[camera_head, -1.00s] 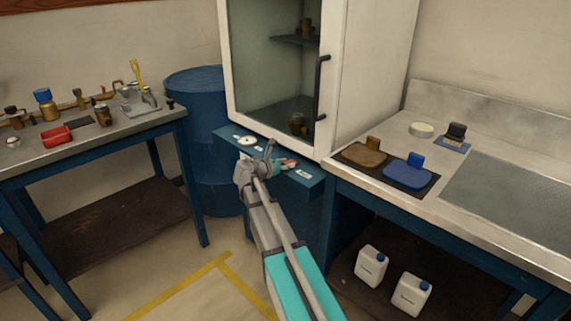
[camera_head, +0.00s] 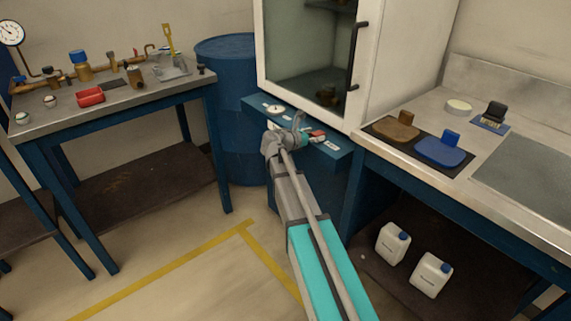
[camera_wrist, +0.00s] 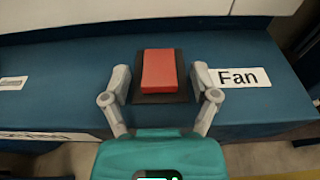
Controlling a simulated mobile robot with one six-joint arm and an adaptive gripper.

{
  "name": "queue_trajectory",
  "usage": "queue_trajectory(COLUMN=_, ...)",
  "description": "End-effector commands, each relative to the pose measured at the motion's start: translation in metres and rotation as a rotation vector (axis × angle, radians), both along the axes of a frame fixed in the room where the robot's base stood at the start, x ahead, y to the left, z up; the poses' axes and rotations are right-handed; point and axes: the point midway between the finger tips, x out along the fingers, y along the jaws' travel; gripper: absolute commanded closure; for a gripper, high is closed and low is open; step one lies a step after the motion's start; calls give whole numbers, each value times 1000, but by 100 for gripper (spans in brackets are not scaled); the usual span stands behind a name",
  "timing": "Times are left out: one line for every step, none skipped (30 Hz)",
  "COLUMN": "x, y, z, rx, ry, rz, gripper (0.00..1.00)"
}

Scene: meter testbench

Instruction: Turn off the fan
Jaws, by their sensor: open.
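The fan switch is a red rocker (camera_wrist: 159,70) on a black base, set in a blue panel. A white label reading "Fan" (camera_wrist: 238,77) is to its right in the wrist view. My gripper (camera_wrist: 160,84) is open, with one finger on each side of the switch in that view. I cannot tell whether the fingers touch it. In the head view my gripper (camera_head: 305,130) is at the blue panel (camera_head: 340,155) below the glass-fronted cabinet, and the red switch (camera_head: 317,134) shows just beyond it.
The white cabinet (camera_head: 385,60) stands directly above the panel. A blue drum (camera_head: 228,110) is behind to the left. A metal bench (camera_head: 130,95) with fittings is at left, and a counter (camera_head: 420,105) with coloured pads is at right. Two white jugs (camera_head: 393,243) are below it.

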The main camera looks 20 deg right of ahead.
Motion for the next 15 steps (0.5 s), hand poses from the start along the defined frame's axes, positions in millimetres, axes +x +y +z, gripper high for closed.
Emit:
queue_trajectory(x=0, y=0, z=-5, rx=-15, ry=-6, rz=1, gripper=23)
queue_trajectory(x=0, y=0, z=-5, rx=-26, ry=-8, rz=1, gripper=23)
queue_trajectory(x=0, y=1, z=-6, rx=-39, ry=-13, rz=1, gripper=23)
queue_trajectory(x=0, y=1, z=-6, rx=-50, ry=-17, rz=1, gripper=23)
queue_trajectory(x=0, y=1, z=-6, rx=-61, ry=-22, rz=1, gripper=23)
queue_trajectory(x=0, y=1, z=-7, rx=-76, ry=-28, rz=1, gripper=23)
queue_trajectory(x=0, y=1, z=-7, rx=-87, ry=-32, rz=1, gripper=23)
queue_trajectory(x=0, y=1, z=-7, rx=-99, ry=-35, rz=1, gripper=23)
queue_trajectory(x=0, y=1, z=-7, rx=-114, ry=-40, rz=1, gripper=23)
queue_trajectory(x=0, y=1, z=-8, rx=-125, ry=-45, rz=1, gripper=23)
queue_trajectory(x=0, y=1, z=-8, rx=-137, ry=-50, rz=1, gripper=23)
queue_trajectory(x=0, y=1, z=-8, rx=-151, ry=-55, rz=1, gripper=23)
queue_trajectory(x=0, y=1, z=-8, rx=-164, ry=-58, rz=1, gripper=23)
queue_trajectory(x=0, y=1, z=-8, rx=-174, ry=-63, rz=1, gripper=23)
queue_trajectory(x=0, y=2, z=-9, rx=-190, ry=-69, rz=2, gripper=23)
